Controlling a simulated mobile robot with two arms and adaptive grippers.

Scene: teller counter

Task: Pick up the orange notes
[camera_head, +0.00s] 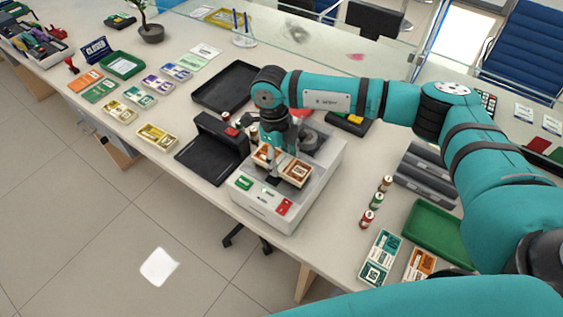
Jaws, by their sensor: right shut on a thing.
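The orange notes (297,173) are a bundle with orange-brown print on white, at the top of a pale grey machine (262,207) in the middle of the counter. My right gripper (275,165) reaches down over the middle of the bundle and is shut on it, with printed ends showing on both sides. The fingertips are partly hidden, and I cannot tell whether the bundle touches the machine. Another orange bundle (420,264) lies at the lower right. An orange piece (86,80) lies at the far left. My left gripper is not in view.
A black device (211,147) stands close left of the machine, with a black tray (224,86) behind it. Coin rolls (377,201), a green tray (436,232) and teal notes (379,257) lie to the right. Yellow notes (157,136) lie left. A glass screen backs the counter.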

